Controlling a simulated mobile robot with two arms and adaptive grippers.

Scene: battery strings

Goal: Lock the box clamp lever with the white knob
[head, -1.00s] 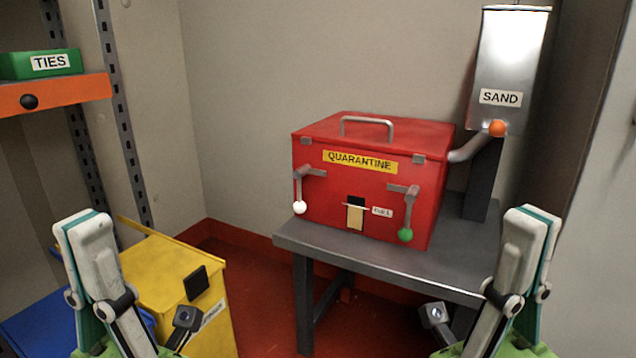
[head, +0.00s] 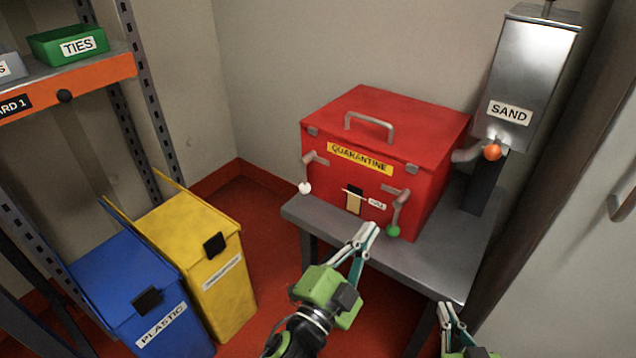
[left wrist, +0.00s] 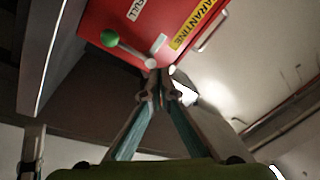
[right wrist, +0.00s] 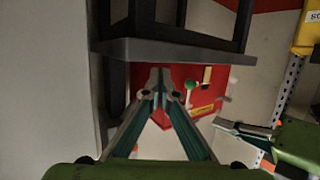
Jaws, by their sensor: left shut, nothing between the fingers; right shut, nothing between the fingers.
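The red QUARANTINE box (head: 385,120) sits closed on a grey table. Its left clamp lever (head: 309,170) hangs down and ends in the white knob (head: 305,188). The right clamp lever also hangs down, ending in a green knob (head: 393,231). My left gripper (head: 370,228) is shut and empty, in front of the box's lower front and left of the green knob in the picture. In the left wrist view its fingertips (left wrist: 160,75) appear near the green-knobbed lever (left wrist: 130,50). My right gripper (head: 443,308) is shut and empty, low by the table's front edge.
A SAND dispenser (head: 525,80) with an orange knob stands right of the box. Yellow (head: 205,255) and blue (head: 125,290) bins stand at left, below a shelf with a green TIES box (head: 68,42).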

